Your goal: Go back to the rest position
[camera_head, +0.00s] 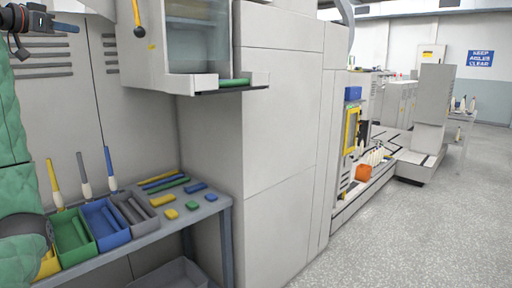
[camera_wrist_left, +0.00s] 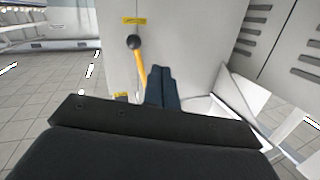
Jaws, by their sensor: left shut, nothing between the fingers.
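My left gripper (camera_head: 72,27) is at the top left of the head view, raised in front of the grey wall panel and left of the machine's window. In the left wrist view its two dark fingers (camera_wrist_left: 162,88) lie together with nothing between them. A yellow-orange lever with a black ball end (camera_head: 139,31) hangs on the machine front, right of the gripper. In the left wrist view the lever (camera_wrist_left: 139,68) shows beside the fingers; I cannot tell the exact gap. My right gripper is in neither view.
A grey bench (camera_head: 223,201) below holds green (camera_head: 73,250) and blue (camera_head: 105,242) bins, upright bobbins, and coloured bars and blocks. A shelf with a green bar (camera_head: 234,82) sticks out under the machine window. A tall grey cabinet (camera_head: 280,130) stands right. Open speckled floor (camera_head: 430,230) lies at right.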

